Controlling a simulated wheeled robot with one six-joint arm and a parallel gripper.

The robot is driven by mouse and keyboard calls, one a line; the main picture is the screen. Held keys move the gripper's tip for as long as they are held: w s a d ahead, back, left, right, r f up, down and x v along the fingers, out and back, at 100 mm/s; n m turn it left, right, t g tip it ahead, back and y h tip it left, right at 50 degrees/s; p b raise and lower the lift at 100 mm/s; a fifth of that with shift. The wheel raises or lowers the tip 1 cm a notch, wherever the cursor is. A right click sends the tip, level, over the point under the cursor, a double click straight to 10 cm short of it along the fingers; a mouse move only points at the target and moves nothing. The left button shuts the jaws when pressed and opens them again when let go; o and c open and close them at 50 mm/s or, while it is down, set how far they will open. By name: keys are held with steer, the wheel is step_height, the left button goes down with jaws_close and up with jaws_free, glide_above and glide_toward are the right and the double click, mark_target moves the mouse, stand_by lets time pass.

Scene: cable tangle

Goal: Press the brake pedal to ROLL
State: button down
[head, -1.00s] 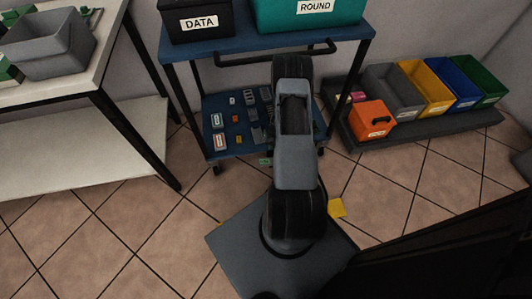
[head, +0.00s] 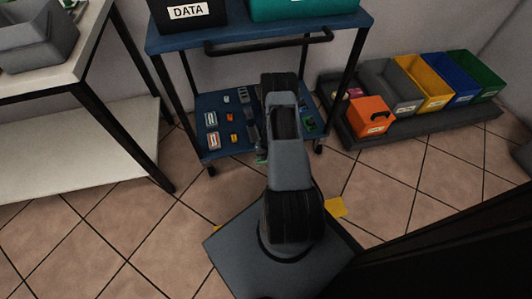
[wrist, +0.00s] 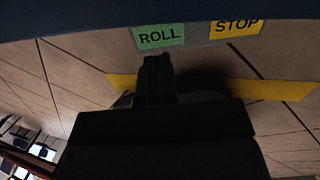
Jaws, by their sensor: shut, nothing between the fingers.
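A green ROLL label (wrist: 160,37) and a yellow STOP label (wrist: 236,27) sit side by side at the dark blue edge in the wrist view. My gripper (wrist: 155,62) is shut and empty, with its dark tips just below the ROLL label. Whether the tips touch anything there is unclear. I cannot make out the pedal itself; a dark rounded shape (wrist: 205,82) lies partly behind my gripper. In the head view my arm hides the gripper. The blue cart (head: 200,148) stands beyond my arm, with a bit of green (head: 261,158) at its lower front edge.
Small parts lie on the cart's lower shelf, and DATA (head: 188,14) and teal (head: 300,8) boxes stand on top. A white table (head: 75,160) is at left. Coloured bins (head: 425,85) stand at right. Yellow tape (wrist: 270,90) crosses the tiled floor by the cart.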

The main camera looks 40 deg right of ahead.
mark_target(261, 162)
steer(key=shift+b+x, duration=0.65)
steer(key=shift+x, duration=1.05)
steer(key=shift+w+a+f, duration=0.15)
steer(key=shift+a+f, duration=0.1)
steer(key=w+a+p+v, duration=0.1)
steer(key=p+v, duration=0.6)
steer(key=v, duration=0.7)
steer(key=shift+s+r, duration=0.15)
steer(key=shift+s, duration=0.15)
